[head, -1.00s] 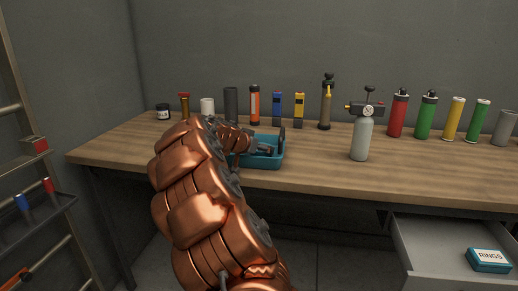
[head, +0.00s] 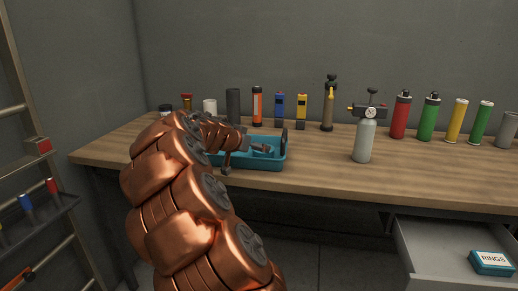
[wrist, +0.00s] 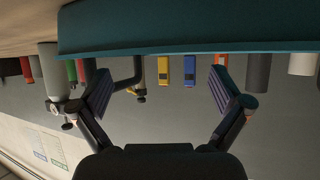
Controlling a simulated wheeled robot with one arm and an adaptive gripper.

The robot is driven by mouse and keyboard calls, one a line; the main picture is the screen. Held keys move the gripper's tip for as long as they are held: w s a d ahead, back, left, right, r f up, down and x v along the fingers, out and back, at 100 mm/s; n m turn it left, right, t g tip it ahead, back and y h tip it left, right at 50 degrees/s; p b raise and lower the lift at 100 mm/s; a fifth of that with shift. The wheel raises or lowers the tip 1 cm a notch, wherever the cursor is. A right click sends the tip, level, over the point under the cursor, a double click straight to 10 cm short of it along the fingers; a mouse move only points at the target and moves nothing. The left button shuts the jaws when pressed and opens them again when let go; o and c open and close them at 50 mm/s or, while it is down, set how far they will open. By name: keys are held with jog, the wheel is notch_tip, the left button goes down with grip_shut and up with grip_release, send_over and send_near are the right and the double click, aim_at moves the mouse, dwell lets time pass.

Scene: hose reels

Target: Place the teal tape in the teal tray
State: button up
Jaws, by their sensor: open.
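The teal tray (head: 262,164) sits on the left part of the wooden bench. In the wrist view a teal wall of the tray (wrist: 190,34) crosses the top of the picture. My gripper (wrist: 161,90) is open, with its two padded fingers wide apart and nothing between them. In the head view my gripper is at the tray, partly covered by my copper arm. One dark finger shows at the tray's right end and another dark part at its front left.
Behind the tray stand a grey cylinder (head: 233,105), an orange-banded cylinder (head: 257,107), and blue (head: 279,106) and yellow (head: 302,107) tools. A gas bottle (head: 365,142) stands to the right. The bench front between them is clear. An open drawer (head: 440,240) holds a teal RINGS box (head: 491,262).

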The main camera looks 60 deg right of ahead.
jog(key=v, duration=0.4)
jog(key=shift+a+r, duration=0.15)
jog(key=s+a+f+n+y, duration=0.3)
jog(key=s+a+f, duration=0.1)
jog(key=a, duration=0.7)
jog(key=s+a+f+n+y, duration=0.3)
jog(key=s+a+f+n, duration=0.15)
jog(key=a, duration=0.65)
jog(key=s+a+f+n+y, duration=0.3)
jog(key=a+f, duration=0.2)
jog(key=a, duration=0.6)
jog(key=s+a+f+n+g+y, duration=0.2)
jog(key=s+a+n, duration=0.5)
jog(key=s+a, duration=0.4)
jog(key=a+f+y, duration=0.1)
jog(key=a+f, duration=0.1)
jog(key=a, duration=0.2)
jog(key=shift+s+a+f+g, duration=0.15)
jog(key=shift+s+a+g, duration=0.25)
jog(key=s+p+v, duration=0.2)
jog(key=p+v, duration=0.8)
jog(key=s+r+p+v, duration=0.1)
jog(key=s+p+v, duration=0.1)
jog(key=p+v, duration=0.8)
jog(key=shift+s+d+r+t, duration=0.15)
jog(key=shift+s+r+t, duration=0.3)
jog(key=shift+s, duration=0.1)
